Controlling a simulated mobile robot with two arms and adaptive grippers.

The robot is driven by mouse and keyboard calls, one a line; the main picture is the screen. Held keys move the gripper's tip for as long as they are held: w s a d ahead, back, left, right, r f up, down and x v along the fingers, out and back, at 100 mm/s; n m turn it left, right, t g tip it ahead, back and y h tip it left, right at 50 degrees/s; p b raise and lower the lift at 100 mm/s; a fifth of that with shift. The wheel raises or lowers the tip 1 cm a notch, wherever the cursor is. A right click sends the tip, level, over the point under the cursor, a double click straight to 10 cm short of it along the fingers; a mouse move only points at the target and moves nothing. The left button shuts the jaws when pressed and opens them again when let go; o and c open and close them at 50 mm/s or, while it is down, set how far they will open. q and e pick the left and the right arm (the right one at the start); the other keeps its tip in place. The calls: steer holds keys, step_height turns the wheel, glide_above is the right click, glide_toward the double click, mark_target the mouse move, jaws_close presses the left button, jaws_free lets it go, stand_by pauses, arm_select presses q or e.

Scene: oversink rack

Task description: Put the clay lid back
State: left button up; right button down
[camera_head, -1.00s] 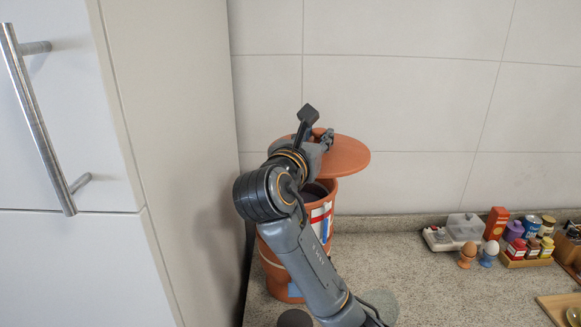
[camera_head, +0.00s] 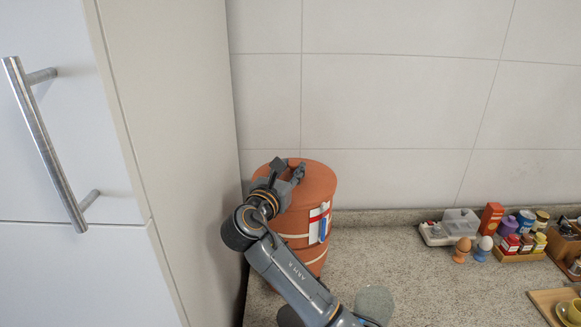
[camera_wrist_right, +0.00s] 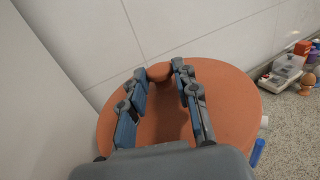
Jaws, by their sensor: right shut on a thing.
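The round terracotta clay lid (camera_head: 318,182) is over the mouth of the clay pot (camera_head: 313,262), level and roughly in line with its rim. I see no gap between lid and pot from here, but the arm hides part of the near left edge. My right gripper (camera_head: 291,170) is over the lid, shut on its knob. In the right wrist view the round knob (camera_wrist_right: 160,72) is between the fingertips of my right gripper (camera_wrist_right: 159,76), and the lid's disc (camera_wrist_right: 232,108) spreads out below. My left gripper is not in view.
A tall white cabinet (camera_head: 185,150) stands close on the left, and the tiled wall is behind. A red-and-white cloth with a blue clip (camera_head: 322,223) hangs on the pot. Egg cups (camera_head: 461,250) and a spice tray (camera_head: 520,257) stand at right. The counter between is clear.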

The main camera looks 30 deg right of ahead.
steer(key=c, duration=1)
jaws_free()
steer(key=shift+f, duration=0.1)
steer(key=b+v, duration=0.2)
steer(key=v, duration=0.4)
steer(key=shift+s+a, duration=0.1)
steer(key=shift+a, duration=0.15)
steer(key=shift+s+a, duration=0.4)
